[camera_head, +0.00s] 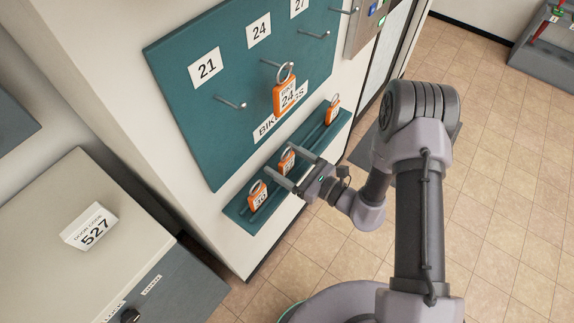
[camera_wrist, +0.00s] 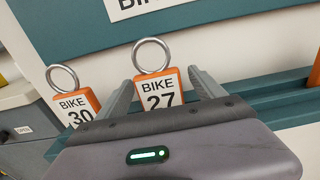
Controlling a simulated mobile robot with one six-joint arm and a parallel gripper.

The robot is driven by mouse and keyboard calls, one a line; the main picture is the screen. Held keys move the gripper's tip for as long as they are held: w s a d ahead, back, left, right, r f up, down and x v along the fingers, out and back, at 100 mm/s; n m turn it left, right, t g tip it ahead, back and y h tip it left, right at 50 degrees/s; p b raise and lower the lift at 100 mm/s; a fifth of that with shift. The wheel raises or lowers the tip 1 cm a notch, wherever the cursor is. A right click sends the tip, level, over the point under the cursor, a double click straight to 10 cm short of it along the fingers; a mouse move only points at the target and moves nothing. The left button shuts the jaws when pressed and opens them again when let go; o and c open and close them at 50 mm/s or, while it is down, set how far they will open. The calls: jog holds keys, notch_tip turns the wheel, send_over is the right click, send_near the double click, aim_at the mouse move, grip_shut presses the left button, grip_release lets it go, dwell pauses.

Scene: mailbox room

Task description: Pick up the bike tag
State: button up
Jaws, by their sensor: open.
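Several orange bike tags with metal rings are in view. The "BIKE 27" tag (camera_wrist: 159,88) stands on the teal ledge between my gripper's two fingers in the wrist view; it also shows in the head view (camera_head: 287,159). My gripper (camera_head: 287,167) is open around this tag, and I cannot tell whether either finger touches it. The "BIKE 30" tag (camera_wrist: 76,106) is to its left, outside the fingers, and shows in the head view (camera_head: 258,196). Another tag (camera_head: 332,111) stands at the ledge's far end. The "24" tag (camera_head: 286,95) hangs on a peg above.
The teal pegboard (camera_head: 190,110) has several metal pegs and number labels 21, 24 and 27. The teal ledge (camera_head: 240,213) runs below it. A cabinet with a "527" card (camera_head: 91,228) is at the lower left. The tiled floor (camera_head: 490,150) at the right is clear.

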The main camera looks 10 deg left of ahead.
jog(key=x, duration=0.3)
jog(key=c, duration=1.4)
jog(key=shift+r, duration=0.6)
jog(key=shift+c, duration=0.2)
notch_tip(320, 180, up, 3)
jog(key=shift+f+p, duration=0.1)
jog(key=shift+p, duration=0.8)
jog(key=s+d+r+p, duration=0.1)
jog(key=s+d, duration=0.9)
jog(key=s, duration=0.2)
jog(key=shift+s+p, duration=0.3)
jog(key=shift+p, duration=0.05)
